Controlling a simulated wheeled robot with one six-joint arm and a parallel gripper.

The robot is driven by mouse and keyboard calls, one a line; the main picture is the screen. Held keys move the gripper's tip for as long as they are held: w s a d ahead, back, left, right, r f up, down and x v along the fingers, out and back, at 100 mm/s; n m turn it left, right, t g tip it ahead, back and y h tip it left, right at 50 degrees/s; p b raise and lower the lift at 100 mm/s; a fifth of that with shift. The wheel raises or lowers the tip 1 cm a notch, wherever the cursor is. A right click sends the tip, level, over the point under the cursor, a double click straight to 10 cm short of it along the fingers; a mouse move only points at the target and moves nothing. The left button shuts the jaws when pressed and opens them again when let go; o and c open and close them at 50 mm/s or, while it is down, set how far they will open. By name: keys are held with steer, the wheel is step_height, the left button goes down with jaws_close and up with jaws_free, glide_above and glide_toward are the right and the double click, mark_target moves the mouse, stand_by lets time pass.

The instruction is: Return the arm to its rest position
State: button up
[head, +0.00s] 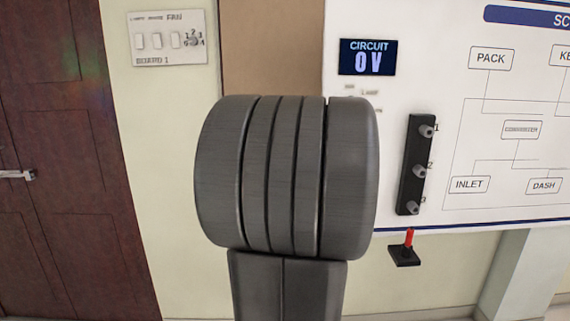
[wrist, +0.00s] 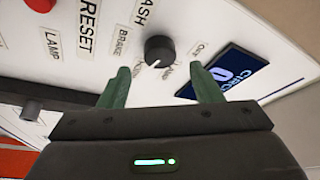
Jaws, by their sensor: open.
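My gripper (wrist: 160,68) shows in the wrist view with its two green fingers apart and nothing held between them. A black round knob (wrist: 160,51) on the white panel (wrist: 113,59) appears between and beyond the fingertips, with small labels around it. I cannot tell how far the fingers are from the panel. In the head view my dark grey arm links fill the middle, in front of the panel's left part. My gripper is hidden in that view.
The head view shows a circuit display (head: 368,57) reading 0 V, a black terminal strip (head: 411,165) and a red-handled piece on a black base (head: 405,252). A switch plate (head: 169,39) is on the wall, with a brown door (head: 75,170) at left. The wrist view shows a red button (wrist: 41,4).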

steer(key=shift+p+x, duration=0.3)
steer(key=shift+x, duration=1.65)
steer(key=shift+s, duration=0.15)
steer(key=b+v, duration=0.2)
steer(key=v, duration=1.1)
steer(key=w+d+r+n+t+y+b, duration=0.1)
steer(key=w+n+y, duration=0.6)
steer(key=n, duration=0.9)
steer(key=shift+w+d+r+t+b, duration=0.2)
steer(key=shift+w+d+t+b, duration=0.8)
steer(key=shift+w+d, duration=0.75)
